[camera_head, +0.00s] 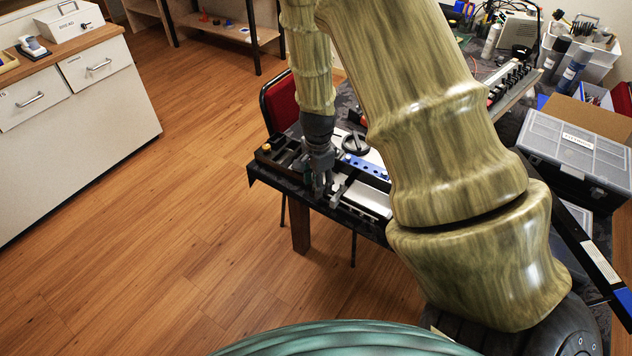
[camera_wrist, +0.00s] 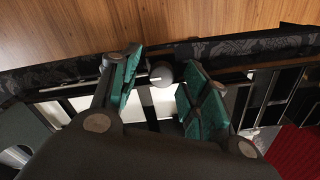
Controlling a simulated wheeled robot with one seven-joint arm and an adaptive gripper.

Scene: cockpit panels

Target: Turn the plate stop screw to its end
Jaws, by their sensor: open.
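A small round grey knob with a white mark (camera_wrist: 161,75), which looks like the plate stop screw, shows in the wrist view at the front edge of the device. My gripper (camera_wrist: 160,88) is open, with one green-padded finger on each side of the knob. A narrow gap shows on both sides, so the fingers appear not to touch it. In the head view my gripper (camera_head: 322,188) points down at the left end of the black and silver device (camera_head: 374,200) on the table. The knob cannot be made out there.
A black handwheel (camera_head: 354,144) and a blue strip (camera_head: 364,168) lie just right of my gripper. A red chair (camera_head: 281,103) stands behind the table. A grey lidded case (camera_head: 575,150) is at the right. The wooden floor at the left is clear.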

